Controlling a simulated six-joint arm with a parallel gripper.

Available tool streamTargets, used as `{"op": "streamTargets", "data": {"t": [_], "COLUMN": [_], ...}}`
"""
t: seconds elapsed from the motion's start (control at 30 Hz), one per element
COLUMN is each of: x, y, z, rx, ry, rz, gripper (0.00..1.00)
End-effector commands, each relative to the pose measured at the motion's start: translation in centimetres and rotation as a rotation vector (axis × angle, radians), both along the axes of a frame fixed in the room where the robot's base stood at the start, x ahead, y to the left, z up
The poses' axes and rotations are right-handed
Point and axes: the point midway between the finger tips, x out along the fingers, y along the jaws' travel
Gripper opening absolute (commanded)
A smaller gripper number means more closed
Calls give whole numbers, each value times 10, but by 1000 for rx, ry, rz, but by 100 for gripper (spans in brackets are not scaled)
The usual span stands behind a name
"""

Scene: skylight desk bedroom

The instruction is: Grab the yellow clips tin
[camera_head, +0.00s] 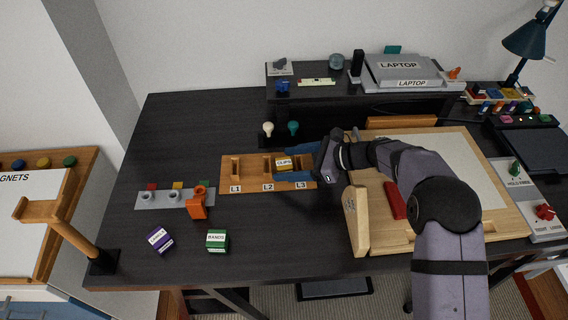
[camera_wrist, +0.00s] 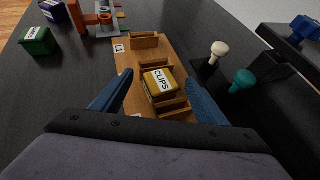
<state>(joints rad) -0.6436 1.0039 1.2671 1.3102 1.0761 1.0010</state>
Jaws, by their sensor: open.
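The yellow clips tin (camera_head: 284,163) has a white label reading CLIPS and sits on the wooden rack near the L2 and L3 slots. In the wrist view the yellow tin (camera_wrist: 160,84) lies ahead of my gripper, between the lines of its two blue fingers. My gripper (camera_head: 291,163) is open, with one finger on the far side of the tin and one on the near side. In the wrist view the gripper (camera_wrist: 158,92) shows a gap on both sides of the tin. I cannot tell whether either finger touches it.
The wooden rack (camera_head: 225,179) has slots marked L1, L2 and L3. A green tin (camera_head: 217,241) and a purple tin (camera_head: 160,240) stand at the front left. White and teal knobs (camera_head: 293,128) stand behind the rack. A wooden board (camera_head: 483,219) lies right.

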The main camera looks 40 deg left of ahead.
Motion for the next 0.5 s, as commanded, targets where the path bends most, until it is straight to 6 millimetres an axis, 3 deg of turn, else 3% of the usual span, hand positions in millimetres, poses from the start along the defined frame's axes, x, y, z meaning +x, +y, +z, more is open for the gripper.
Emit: {"op": "streamTargets", "data": {"t": [0.2,0.37,0.5], "x": [0,0,0], "y": [0,0,0], "z": [-1,-1,0], "rx": [0,0,0], "ry": [0,0,0], "rz": [-1,-1,-1], "gripper": [67,29,25]}}
